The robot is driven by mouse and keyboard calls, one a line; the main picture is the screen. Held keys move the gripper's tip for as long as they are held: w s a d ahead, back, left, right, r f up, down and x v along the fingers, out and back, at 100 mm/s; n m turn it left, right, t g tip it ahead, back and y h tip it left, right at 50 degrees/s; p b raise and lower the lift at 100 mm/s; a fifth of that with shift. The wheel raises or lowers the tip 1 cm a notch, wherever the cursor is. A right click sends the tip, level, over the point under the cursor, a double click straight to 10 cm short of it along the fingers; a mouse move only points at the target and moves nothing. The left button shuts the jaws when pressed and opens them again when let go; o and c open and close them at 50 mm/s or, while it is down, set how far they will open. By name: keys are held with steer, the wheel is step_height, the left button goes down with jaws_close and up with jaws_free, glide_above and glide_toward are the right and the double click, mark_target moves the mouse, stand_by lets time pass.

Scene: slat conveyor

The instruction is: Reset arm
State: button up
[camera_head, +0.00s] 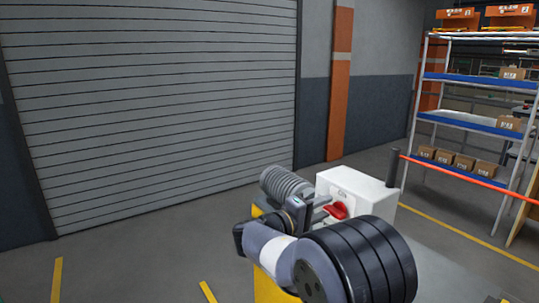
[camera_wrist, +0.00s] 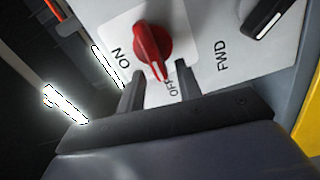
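The white control box (camera_head: 350,185) stands right of centre in the head view, with a red rotary knob (camera_head: 337,211) on its face. In the wrist view the red knob (camera_wrist: 151,45) has its narrow end pointing down toward the OFF label; ON is printed to its left. My gripper (camera_wrist: 160,70) is open in the wrist view, its two fingers apart with the white panel showing between them. The fingertips are close below the knob, one on each side of its narrow end, with no visible grip. In the head view my gripper (camera_head: 320,208) is just left of the knob, partly hidden by my arm.
A black knob (camera_wrist: 266,17) beside the FWD label is at the upper right in the wrist view. In the head view, a shelf rack (camera_head: 465,122) with boxes stands at right, a red bar (camera_head: 470,176) crosses before it, and open floor (camera_head: 130,255) lies at left.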

steer(key=m, duration=0.2)
steer(key=r+m+b, duration=0.1)
steer(key=m, duration=0.1)
steer(key=shift+s+m, duration=0.15)
steer(key=shift+m, duration=0.15)
steer(key=shift+d, duration=0.1)
